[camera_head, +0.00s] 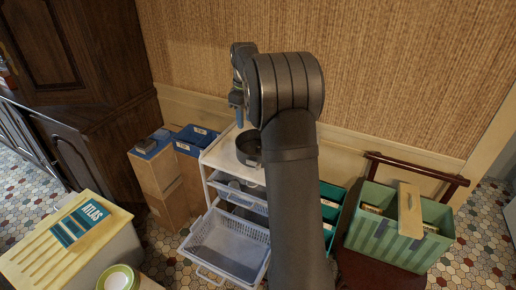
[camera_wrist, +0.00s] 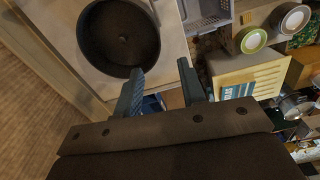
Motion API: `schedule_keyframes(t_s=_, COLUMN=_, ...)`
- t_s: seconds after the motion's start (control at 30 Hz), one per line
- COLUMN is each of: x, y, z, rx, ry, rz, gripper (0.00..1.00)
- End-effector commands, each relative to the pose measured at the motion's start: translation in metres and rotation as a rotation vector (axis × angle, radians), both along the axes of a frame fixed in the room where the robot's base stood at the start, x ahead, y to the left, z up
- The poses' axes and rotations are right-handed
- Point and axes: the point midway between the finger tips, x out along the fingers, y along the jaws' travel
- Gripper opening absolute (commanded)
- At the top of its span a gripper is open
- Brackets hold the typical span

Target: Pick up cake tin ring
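The cake tin ring (camera_head: 246,146) is dark and round. It sits on the white top of a trolley (camera_head: 221,153), partly hidden behind my arm in the head view. In the wrist view the ring (camera_wrist: 91,40) fills the upper left, and its dark inside shows with a small spot near the middle. My gripper (camera_wrist: 162,70) is open with nothing between its fingers. Its left fingertip appears right by the ring's near rim; I cannot tell whether they touch. In the head view the gripper (camera_head: 236,101) points down above the trolley's left part.
White wire baskets (camera_head: 228,247) pull out below the trolley top. Blue-topped boxes (camera_head: 155,170) stand left, and a green striped crate (camera_head: 380,237) stands right. A chest with an atlas (camera_head: 82,222) is front left. The wall (camera_head: 390,60) is close behind.

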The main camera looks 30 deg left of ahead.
Motion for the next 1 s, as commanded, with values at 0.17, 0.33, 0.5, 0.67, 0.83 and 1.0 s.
schedule_keyframes(t_s=0.17, x=-0.003, y=0.005, z=-0.008, rx=-0.026, ry=0.005, rz=0.095, gripper=0.37)
schedule_keyframes(t_s=0.33, x=-0.003, y=0.004, z=-0.038, rx=-0.028, ry=0.008, rz=0.099, gripper=0.37)
schedule_keyframes(t_s=0.5, x=-0.003, y=0.004, z=-0.076, rx=-0.027, ry=0.008, rz=0.097, gripper=0.37)
schedule_keyframes(t_s=0.67, x=-0.003, y=0.004, z=-0.106, rx=-0.026, ry=0.007, rz=0.096, gripper=0.37)
schedule_keyframes(t_s=0.83, x=-0.002, y=0.004, z=-0.123, rx=-0.024, ry=0.005, rz=0.096, gripper=0.37)
schedule_keyframes(t_s=1.0, x=-0.002, y=0.003, z=-0.13, rx=-0.024, ry=0.005, rz=0.095, gripper=0.37)
